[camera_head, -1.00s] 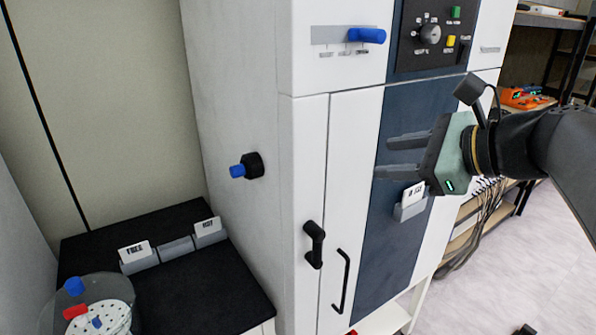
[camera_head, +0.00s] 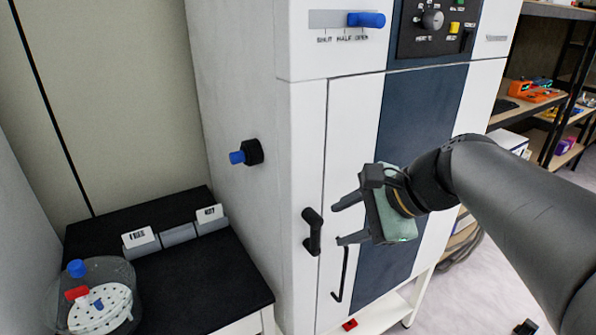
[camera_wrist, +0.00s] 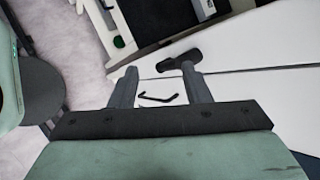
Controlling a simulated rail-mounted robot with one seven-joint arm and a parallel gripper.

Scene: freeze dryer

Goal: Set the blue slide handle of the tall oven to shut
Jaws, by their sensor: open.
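The blue slide handle (camera_head: 366,19) is on a grey slot plate at the top of the tall oven (camera_head: 300,130). Labels under the slot read SHUT, HALF and OPEN from left to right. The handle sits at the right end, by OPEN. My gripper (camera_head: 337,222) is open and empty in front of the oven's lower door, well below the slide handle. Its fingers point left, near the black door handle (camera_head: 312,231). In the wrist view, the open fingers (camera_wrist: 160,88) frame a thin black bar handle (camera_wrist: 160,99); the slide handle is not in that view.
A control panel (camera_head: 432,30) with a knob is right of the slot. A blue-tipped black valve (camera_head: 247,153) sticks out of the oven's left side. A black-topped bench (camera_head: 200,285) with a clear vessel (camera_head: 100,290) stands at left. Shelves are at right.

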